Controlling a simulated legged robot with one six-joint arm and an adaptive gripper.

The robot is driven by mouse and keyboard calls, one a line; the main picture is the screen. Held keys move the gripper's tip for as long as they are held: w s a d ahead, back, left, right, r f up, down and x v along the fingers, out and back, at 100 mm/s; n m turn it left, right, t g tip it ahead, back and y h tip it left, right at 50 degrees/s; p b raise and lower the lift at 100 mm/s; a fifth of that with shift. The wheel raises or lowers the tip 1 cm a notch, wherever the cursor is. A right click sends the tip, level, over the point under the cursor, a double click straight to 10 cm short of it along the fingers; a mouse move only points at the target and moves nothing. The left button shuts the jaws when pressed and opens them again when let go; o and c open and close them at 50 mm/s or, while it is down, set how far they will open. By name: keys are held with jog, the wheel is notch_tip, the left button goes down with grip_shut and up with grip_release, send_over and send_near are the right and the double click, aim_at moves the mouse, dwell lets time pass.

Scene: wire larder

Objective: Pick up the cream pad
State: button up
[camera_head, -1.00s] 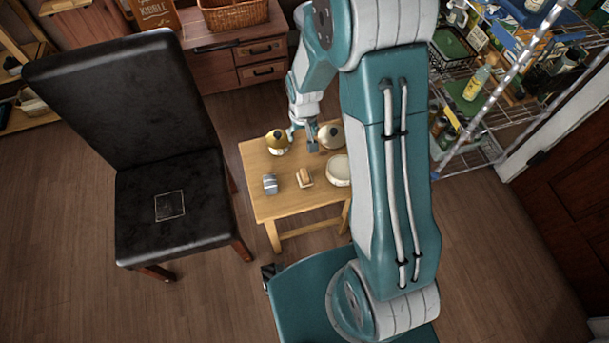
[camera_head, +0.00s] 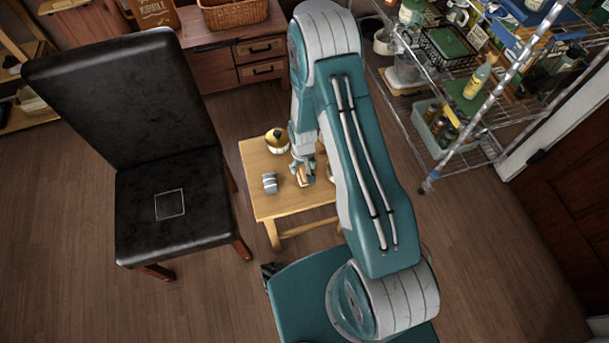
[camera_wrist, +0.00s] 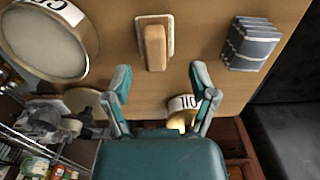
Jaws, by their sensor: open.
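The cream pad (camera_wrist: 169,20) lies on the small wooden table (camera_head: 262,203), with a tan wooden block like a handle standing on it. In the wrist view it is centred just beyond my gripper (camera_wrist: 160,82), whose two teal fingers are spread wide and empty. The pad's block lies in line with the gap between them, with no contact visible. In the head view my gripper (camera_head: 303,172) hangs over the table and hides most of the pad.
A grey-blue ribbed block (camera_wrist: 251,44) lies to the pad's right, a large round drum (camera_wrist: 42,42) to its left. A gold-and-white round item (camera_head: 277,140) stands at the table's back. A black chair (camera_head: 170,230) is left, a loaded wire rack (camera_head: 440,150) right.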

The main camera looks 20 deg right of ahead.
aim_at(305, 172)
jog(key=f, duration=0.4)
jog(key=shift+w+d+f, duration=0.25)
jog(key=shift+d+f, duration=0.05)
jog(key=shift+f, duration=0.1)
grip_shut()
